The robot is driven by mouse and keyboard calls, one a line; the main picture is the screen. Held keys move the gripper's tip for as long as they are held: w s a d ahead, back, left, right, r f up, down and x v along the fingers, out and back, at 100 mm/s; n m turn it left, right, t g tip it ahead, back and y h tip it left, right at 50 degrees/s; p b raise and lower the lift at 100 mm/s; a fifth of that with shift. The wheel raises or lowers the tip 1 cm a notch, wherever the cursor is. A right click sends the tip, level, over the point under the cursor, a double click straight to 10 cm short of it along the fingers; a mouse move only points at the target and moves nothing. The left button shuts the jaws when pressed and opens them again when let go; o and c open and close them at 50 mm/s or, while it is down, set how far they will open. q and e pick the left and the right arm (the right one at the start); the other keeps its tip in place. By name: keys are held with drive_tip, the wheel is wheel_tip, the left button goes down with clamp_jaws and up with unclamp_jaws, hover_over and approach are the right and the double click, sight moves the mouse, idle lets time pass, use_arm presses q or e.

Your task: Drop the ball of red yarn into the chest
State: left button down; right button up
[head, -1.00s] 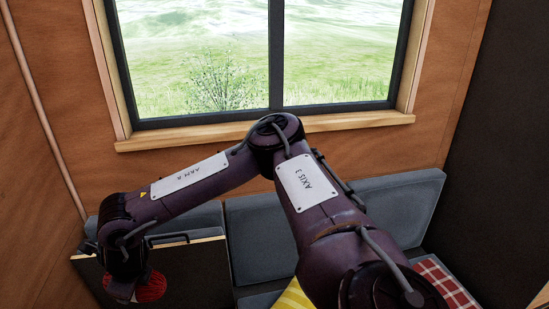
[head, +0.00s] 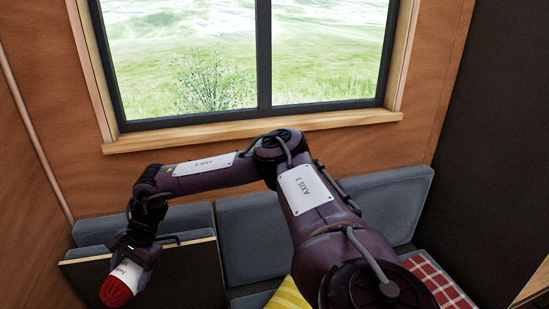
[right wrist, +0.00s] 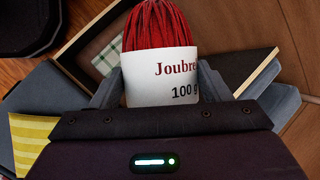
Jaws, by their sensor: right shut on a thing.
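The ball of red yarn (head: 117,290) has a white paper band. It also shows at the top of the right wrist view (right wrist: 158,25), with its band between the fingers. My right gripper (head: 128,264) is shut on the banded end, and the red end points down and left. A dark panel with a pale wooden top edge (head: 190,275), apparently part of the chest, stands just right of and behind the yarn. In the right wrist view a wood-edged dark box (right wrist: 262,76) shows behind the yarn. The chest's inside is mostly hidden. My left gripper is out of view.
Grey bench cushions (head: 250,240) line the wall under the window (head: 240,60). A yellow striped pillow (head: 288,298) and a red checked pillow (head: 440,285) lie to the right. A green-and-white checked cloth (right wrist: 110,58) shows left of the yarn in the wrist view.

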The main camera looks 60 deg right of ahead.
drive_tip(key=shift+f+b, duration=2.65)
drive_tip(key=shift+f, duration=0.3)
drive_tip(key=o, duration=1.1)
drive_tip(key=b+v, duration=0.1)
drive_tip(key=v, duration=0.7)
drive_tip(key=shift+f, duration=0.1)
